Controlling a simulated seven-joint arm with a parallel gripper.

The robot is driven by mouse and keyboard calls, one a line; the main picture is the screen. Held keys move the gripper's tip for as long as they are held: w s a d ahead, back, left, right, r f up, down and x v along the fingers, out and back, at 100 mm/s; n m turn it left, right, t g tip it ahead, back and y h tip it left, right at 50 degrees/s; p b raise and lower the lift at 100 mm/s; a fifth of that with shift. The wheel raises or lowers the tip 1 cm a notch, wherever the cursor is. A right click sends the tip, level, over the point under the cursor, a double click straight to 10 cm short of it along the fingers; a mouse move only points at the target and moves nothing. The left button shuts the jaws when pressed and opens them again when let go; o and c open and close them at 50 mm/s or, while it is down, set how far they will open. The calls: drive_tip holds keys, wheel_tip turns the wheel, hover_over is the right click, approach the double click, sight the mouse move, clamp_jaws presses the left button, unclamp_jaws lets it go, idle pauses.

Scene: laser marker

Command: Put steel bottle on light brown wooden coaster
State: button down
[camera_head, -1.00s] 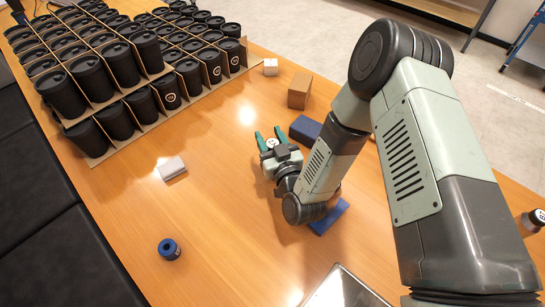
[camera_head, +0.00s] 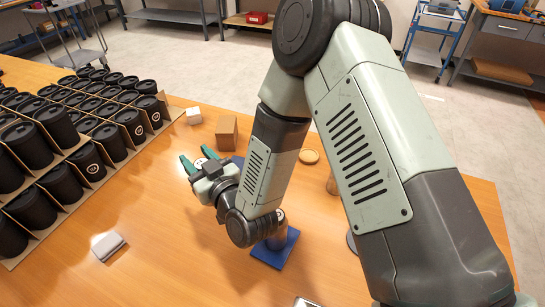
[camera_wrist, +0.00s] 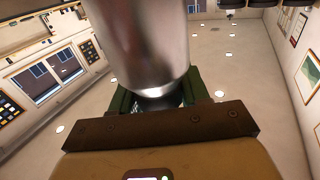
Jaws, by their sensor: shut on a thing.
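The steel bottle (camera_wrist: 140,45) is a shiny metal cylinder filling the upper middle of the wrist view. My gripper (camera_wrist: 157,98) is shut on it with green fingers. In the head view my gripper (camera_head: 201,160) is left of the forearm, with a small pale round top between the fingers; most of the bottle is hidden there. The light brown wooden coaster (camera_head: 309,156) is a round disc on the table, right of my forearm and apart from the gripper. Its top looks bare.
A brown box (camera_head: 227,133) and a white cube (camera_head: 194,116) stand behind the gripper. A blue block (camera_head: 238,161) is partly hidden by my arm. A blue mat (camera_head: 284,254) bears a brownish cylinder (camera_head: 278,231). Black lidded cups (camera_head: 35,147) fill cardboard dividers at left. A grey block (camera_head: 108,246) lies front left.

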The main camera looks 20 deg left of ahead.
drive_tip(key=w+d+r+m+t+h, duration=0.1)
drive_tip(key=w+d+m+t+h, duration=0.35)
drive_tip(key=w, duration=0.75)
drive_tip(key=w+d+m+t+h, duration=0.1)
drive_tip(key=w+d+h, duration=0.1)
drive_tip(key=w+d, duration=0.7)
drive_tip(key=w+d+r+m+t+h, duration=0.1)
drive_tip(key=w+d+m+t+h, duration=0.2)
drive_tip(key=w, duration=1.1)
wheel_tip(320, 180, down, 10)
drive_tip(key=shift+d+h, duration=0.3)
drive_tip(key=shift+h, duration=0.05)
drive_tip(key=shift+s+f, duration=0.1)
drive_tip(key=shift+f, duration=0.1)
drive_tip(key=c, duration=0.5)
unclamp_jaws()
drive_tip(key=shift+c, duration=0.2)
